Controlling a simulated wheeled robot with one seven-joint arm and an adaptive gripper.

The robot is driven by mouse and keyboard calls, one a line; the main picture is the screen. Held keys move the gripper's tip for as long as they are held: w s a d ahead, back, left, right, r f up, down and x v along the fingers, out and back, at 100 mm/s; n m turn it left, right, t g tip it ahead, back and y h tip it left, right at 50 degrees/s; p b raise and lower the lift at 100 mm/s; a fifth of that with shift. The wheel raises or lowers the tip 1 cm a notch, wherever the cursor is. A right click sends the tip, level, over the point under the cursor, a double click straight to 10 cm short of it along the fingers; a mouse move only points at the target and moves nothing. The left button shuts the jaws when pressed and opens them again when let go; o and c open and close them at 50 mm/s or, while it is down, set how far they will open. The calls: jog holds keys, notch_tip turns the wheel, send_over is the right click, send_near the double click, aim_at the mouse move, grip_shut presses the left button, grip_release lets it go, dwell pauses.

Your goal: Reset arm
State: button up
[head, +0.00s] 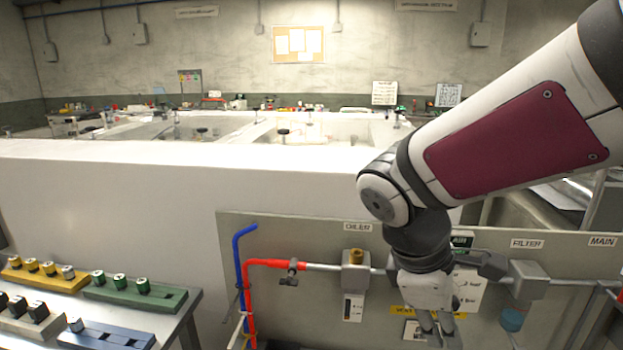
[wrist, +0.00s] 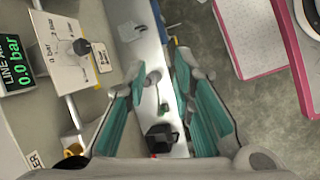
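My arm comes in from the upper right of the head view and bends down in front of the grey panel (head: 290,230). My gripper (head: 437,330) points downward at the panel's lower middle, its tips near the bottom edge of the picture. In the wrist view my gripper (wrist: 163,78) shows two teal-padded fingers with a clear gap between them. Nothing is held. Beyond the gap lie a pale ledge (wrist: 146,50) and a black knob-like part (wrist: 160,135). My arm hides part of the panel's middle.
The panel carries a red pipe (head: 275,263), a blue pipe (head: 239,255), an oiler block (head: 355,275) and a filter block (head: 528,280). A pressure display (wrist: 15,62) reads 0.0 bar. Racks with yellow (head: 45,280), green (head: 135,293) and blue (head: 105,336) bases sit lower left.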

jog(key=s+r+m+t+y+p, duration=0.1)
jog(key=s+r+m+y+p, duration=0.1)
jog(key=s+r+m, duration=0.2)
jog(key=s+d+r+m+t+y+p, duration=0.1)
jog(key=s+r+m, duration=0.3)
jog(key=s+m, duration=0.4)
jog(key=shift+s+r+m+t+y+p, duration=0.35)
jog(key=shift+s+t+y, duration=0.25)
jog(key=shift+s+y, duration=0.25)
jog(key=shift+d, duration=0.1)
